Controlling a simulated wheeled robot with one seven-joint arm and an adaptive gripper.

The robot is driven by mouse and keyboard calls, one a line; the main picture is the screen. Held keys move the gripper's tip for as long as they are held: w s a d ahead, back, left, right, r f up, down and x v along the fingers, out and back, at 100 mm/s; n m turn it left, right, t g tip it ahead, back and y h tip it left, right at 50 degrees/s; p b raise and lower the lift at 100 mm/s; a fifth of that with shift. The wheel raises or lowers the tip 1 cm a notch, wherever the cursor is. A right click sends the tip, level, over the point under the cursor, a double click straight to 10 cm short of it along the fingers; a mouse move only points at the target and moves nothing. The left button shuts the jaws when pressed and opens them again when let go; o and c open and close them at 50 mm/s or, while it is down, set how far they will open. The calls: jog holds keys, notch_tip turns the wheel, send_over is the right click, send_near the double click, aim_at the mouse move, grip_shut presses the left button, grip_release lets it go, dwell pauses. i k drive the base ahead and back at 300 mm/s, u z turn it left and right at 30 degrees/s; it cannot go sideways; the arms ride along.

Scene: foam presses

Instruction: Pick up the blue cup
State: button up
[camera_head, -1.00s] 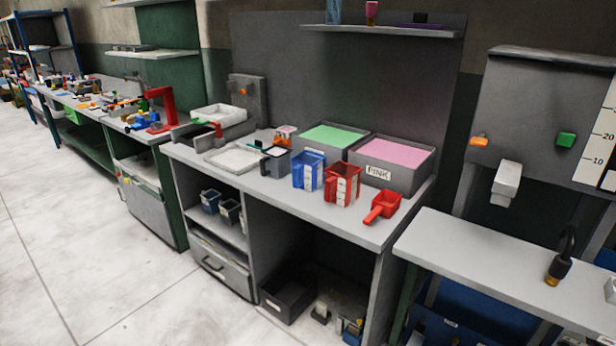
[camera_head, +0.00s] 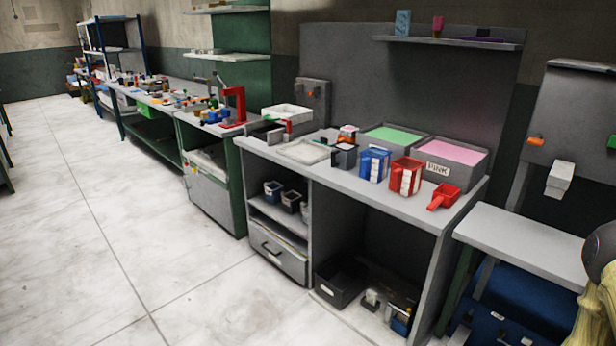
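A blue cup (camera_head: 375,163) with white markings on its side stands upright on the grey counter (camera_head: 345,183). A similar red cup (camera_head: 405,176) stands just to its right, and a small dark grey container (camera_head: 344,155) stands to its left. A bin of green material (camera_head: 395,139) is behind the blue cup. My gripper is not in view, so its state and its distance from the cup do not show.
A red scoop (camera_head: 443,196) and the PINK bin (camera_head: 448,164) are on the counter's right part. Small bins (camera_head: 290,201) sit on the shelf below. Open pale floor (camera_head: 130,230) lies left. A partly cut-off dark and yellowish shape (camera_head: 600,285) fills the lower right edge.

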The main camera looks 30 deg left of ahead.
aim_at(375, 162)
jog(key=u, duration=0.1)
jog(key=k, duration=0.45)
jog(key=u, duration=1.65)
jog(key=i, duration=0.95)
jog(key=u, duration=0.5)
jog(key=i, duration=1.2)
jog(key=z, duration=1.2)
jog(key=i, duration=0.6)
jog(key=z, duration=0.6)
